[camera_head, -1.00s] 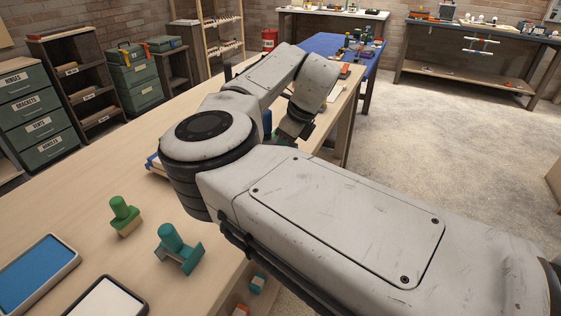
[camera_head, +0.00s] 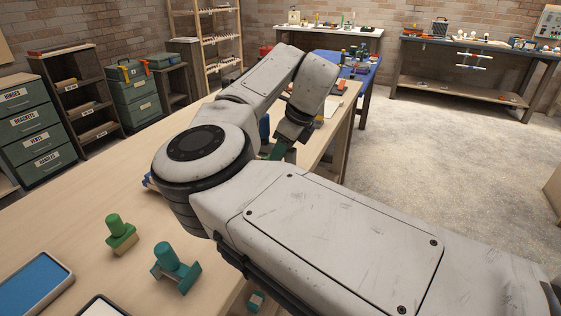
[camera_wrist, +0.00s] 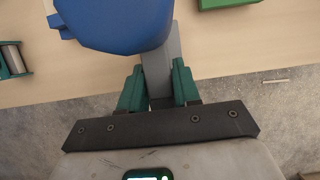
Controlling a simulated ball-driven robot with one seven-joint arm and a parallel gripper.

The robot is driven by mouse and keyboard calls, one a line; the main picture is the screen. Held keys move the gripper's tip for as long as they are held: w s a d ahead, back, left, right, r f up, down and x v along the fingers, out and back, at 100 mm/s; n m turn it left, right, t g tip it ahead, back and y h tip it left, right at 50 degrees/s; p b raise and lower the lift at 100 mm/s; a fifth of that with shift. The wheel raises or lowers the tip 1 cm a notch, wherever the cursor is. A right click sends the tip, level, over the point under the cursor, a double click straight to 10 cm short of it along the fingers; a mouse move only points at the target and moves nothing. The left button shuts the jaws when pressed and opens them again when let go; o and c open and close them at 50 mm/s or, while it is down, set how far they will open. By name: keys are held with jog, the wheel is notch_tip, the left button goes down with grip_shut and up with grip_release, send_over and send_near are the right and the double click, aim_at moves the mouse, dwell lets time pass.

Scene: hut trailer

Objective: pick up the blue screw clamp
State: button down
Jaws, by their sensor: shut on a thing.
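The blue screw clamp (camera_wrist: 118,22) fills the top of the wrist view, with a large rounded blue part and a grey bar (camera_wrist: 160,70). My gripper (camera_wrist: 158,82) has its green fingers on both sides of the grey bar and is shut on it. In the head view my gripper (camera_head: 277,151) is at the far part of the wooden bench, mostly behind my arm. A small blue patch (camera_head: 264,128) beside it seems to be the clamp. The clamp's far end is cut off in the wrist view.
The bench (camera_head: 75,215) holds a green clamp-like piece (camera_head: 121,235), a teal one (camera_head: 175,268) and a blue tray (camera_head: 35,284) at the near left. A green object (camera_wrist: 225,3) and a roller piece (camera_wrist: 12,60) lie near the clamp. Open floor (camera_head: 430,160) lies to the right.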

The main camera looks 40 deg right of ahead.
jog(key=s+r+p, duration=0.5)
jog(key=s+r, duration=0.8)
jog(key=shift+s+a+r, duration=0.3)
jog(key=shift+s, duration=0.1)
